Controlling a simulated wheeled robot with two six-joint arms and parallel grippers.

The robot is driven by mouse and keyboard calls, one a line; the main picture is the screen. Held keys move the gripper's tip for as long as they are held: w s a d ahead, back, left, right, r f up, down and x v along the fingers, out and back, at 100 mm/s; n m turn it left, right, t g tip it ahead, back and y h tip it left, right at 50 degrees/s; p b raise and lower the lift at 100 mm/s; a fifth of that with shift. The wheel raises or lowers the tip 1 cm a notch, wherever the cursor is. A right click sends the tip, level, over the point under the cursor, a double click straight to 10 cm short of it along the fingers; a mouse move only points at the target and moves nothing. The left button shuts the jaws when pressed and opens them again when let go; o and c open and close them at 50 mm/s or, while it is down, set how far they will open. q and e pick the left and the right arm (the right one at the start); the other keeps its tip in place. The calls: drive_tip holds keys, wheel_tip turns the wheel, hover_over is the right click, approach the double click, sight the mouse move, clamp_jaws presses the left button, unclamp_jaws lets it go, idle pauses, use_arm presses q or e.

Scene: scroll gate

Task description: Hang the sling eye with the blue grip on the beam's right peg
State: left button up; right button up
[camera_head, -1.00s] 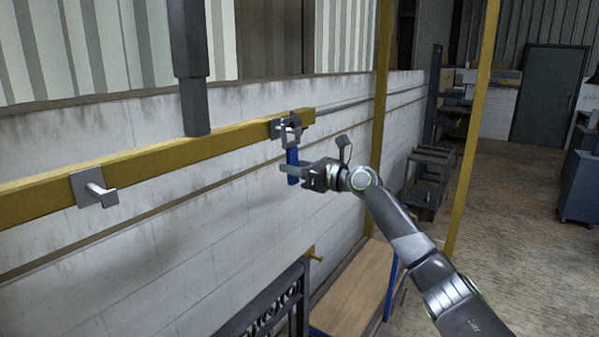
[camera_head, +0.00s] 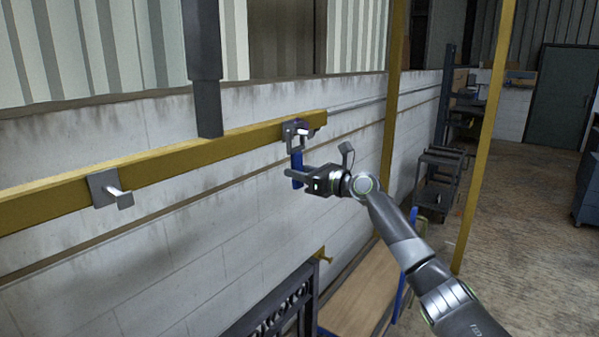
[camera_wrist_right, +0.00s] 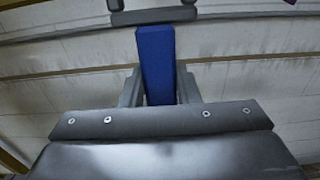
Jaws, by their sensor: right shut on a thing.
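The blue grip (camera_head: 297,162) of the sling eye hangs upright below the beam's right peg (camera_head: 301,132). My right gripper (camera_head: 298,174) is shut on the grip, with its arm coming from the right. The dark eye above the grip overlaps the peg and its plate; I cannot tell whether it is around the peg or in front of it. In the right wrist view the blue grip (camera_wrist_right: 155,62) stands between my fingers, with the dark lower part of the eye (camera_wrist_right: 155,15) above it. The yellow beam (camera_head: 165,158) runs along the wall. My left gripper is out of view.
The beam's left peg (camera_head: 118,197) is bare. A dark post (camera_head: 206,90) comes down to the beam between the pegs. Below are a dark scrollwork gate (camera_head: 275,312) and a wooden-topped bench (camera_head: 360,292). A yellow upright (camera_head: 484,140) stands behind my right arm.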

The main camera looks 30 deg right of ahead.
drive_tip(key=o, duration=1.4)
drive_tip(key=shift+f, duration=0.1)
wheel_tip(320, 180, down, 11)
drive_tip(key=b, duration=0.6)
drive_tip(key=shift+f, duration=0.15)
idle(0.7)
drive_tip(key=p+v, duration=0.1)
drive_tip(key=v, duration=1)
idle(0.5)
